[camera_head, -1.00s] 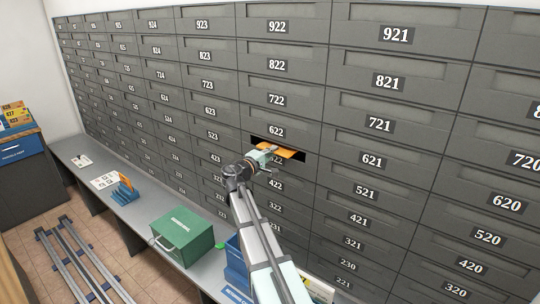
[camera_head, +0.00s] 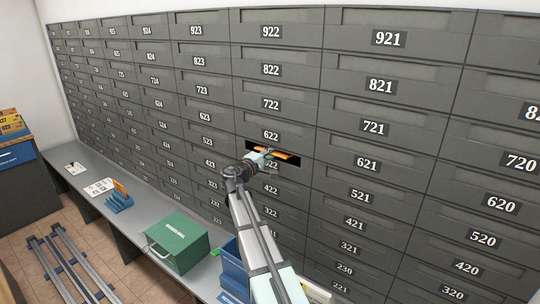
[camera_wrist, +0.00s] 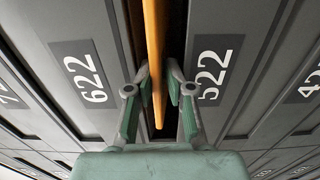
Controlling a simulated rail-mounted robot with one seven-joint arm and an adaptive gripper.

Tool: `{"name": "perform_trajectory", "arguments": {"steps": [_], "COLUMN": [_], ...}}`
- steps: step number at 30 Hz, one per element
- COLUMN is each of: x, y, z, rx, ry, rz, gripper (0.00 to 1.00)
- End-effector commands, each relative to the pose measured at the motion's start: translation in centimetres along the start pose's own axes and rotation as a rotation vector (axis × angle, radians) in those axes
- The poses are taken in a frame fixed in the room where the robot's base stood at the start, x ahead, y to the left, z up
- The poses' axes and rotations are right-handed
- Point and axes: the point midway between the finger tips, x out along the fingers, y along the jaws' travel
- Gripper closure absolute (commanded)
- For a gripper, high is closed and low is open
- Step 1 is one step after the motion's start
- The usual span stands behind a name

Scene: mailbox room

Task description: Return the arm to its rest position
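My gripper (camera_head: 268,157) is at the open slot between labels 622 and 522 on the mailbox wall. In the wrist view, its two green-padded fingers (camera_wrist: 157,88) stand apart on either side of an orange envelope (camera_wrist: 154,40). A narrow gap shows between the envelope and each finger. The envelope (camera_head: 281,156) lies in the dark slot opening (camera_head: 293,161), with its near edge between the fingers. Its far part is hidden inside. My arm reaches up from the lower middle of the head view.
A green box (camera_head: 178,241) and blue trays (camera_head: 233,270) stand on the grey bench (camera_head: 140,225) below and left of my arm. A blue rack (camera_head: 119,204) with orange mail stands further left. Grey rails (camera_head: 62,262) lie on the floor. The wall (camera_head: 400,130) of closed, numbered boxes fills the right side.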

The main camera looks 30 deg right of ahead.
Motion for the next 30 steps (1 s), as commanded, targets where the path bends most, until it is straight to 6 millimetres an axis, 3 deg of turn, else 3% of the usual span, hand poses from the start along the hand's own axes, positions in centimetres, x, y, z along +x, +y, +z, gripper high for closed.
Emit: {"name": "perform_trajectory", "arguments": {"steps": [14, 30], "x": [-0.1, -3.8], "y": [-0.6, -0.4], "z": [0.2, 0.2], "rx": [0.002, 0.002], "ry": [-0.004, -0.002], "rz": [-0.009, -0.005], "gripper": [0.63, 0.63]}}
